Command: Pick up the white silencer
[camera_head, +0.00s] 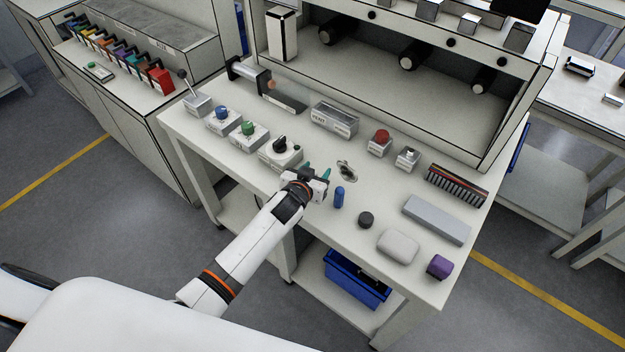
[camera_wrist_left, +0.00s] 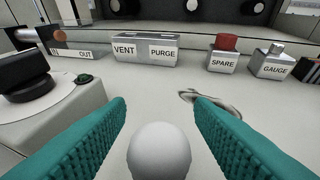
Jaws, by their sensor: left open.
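The white silencer (camera_wrist_left: 160,152) shows as a smooth, rounded white top at the bottom centre of the left wrist view. It sits between the teal fingers of my open left gripper (camera_wrist_left: 160,108), with a visible gap on each side. Its lower part is cut off by the frame edge. My right gripper is not in view.
A black knob on a grey box (camera_head: 281,150) stands close left of the gripper. A metal ring-like piece (camera_head: 347,171) and a blue cylinder (camera_head: 339,197) lie to its right. A black round piece (camera_head: 366,219), white block (camera_head: 398,246) and purple block (camera_head: 440,266) are farther right.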

